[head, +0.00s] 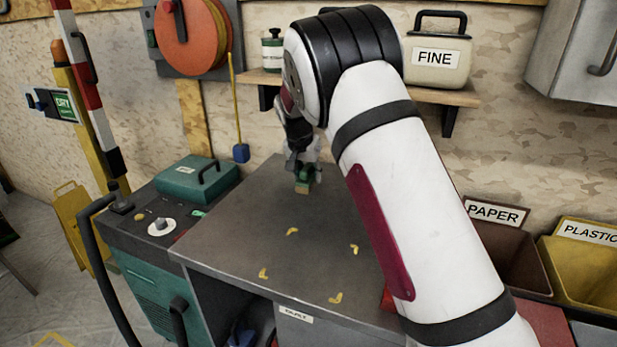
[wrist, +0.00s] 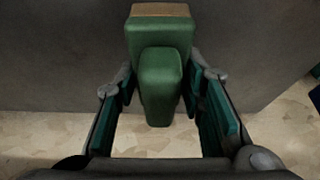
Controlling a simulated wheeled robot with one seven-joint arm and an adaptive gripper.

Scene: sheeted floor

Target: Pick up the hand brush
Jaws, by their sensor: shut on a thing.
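The hand brush (wrist: 161,90) shows in the wrist view as a green block with a raised green grip and a tan strip at its far end. My gripper (wrist: 161,88) has its two fingers on either side of the brush and is shut on it. In the head view the green and tan brush (head: 303,184) is small, at the back of the grey bench top (head: 262,235), under my gripper (head: 301,165). My arm covers the right part of the bench. I cannot tell whether the brush touches the bench.
Several yellow corner marks (head: 292,232) lie on the bench. A teal case (head: 196,178) sits on the machine at left. A shelf (head: 460,97) with a canister (head: 437,66) labelled FINE is behind my arm. PAPER (head: 497,214) and PLASTIC (head: 588,232) bins stand at right.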

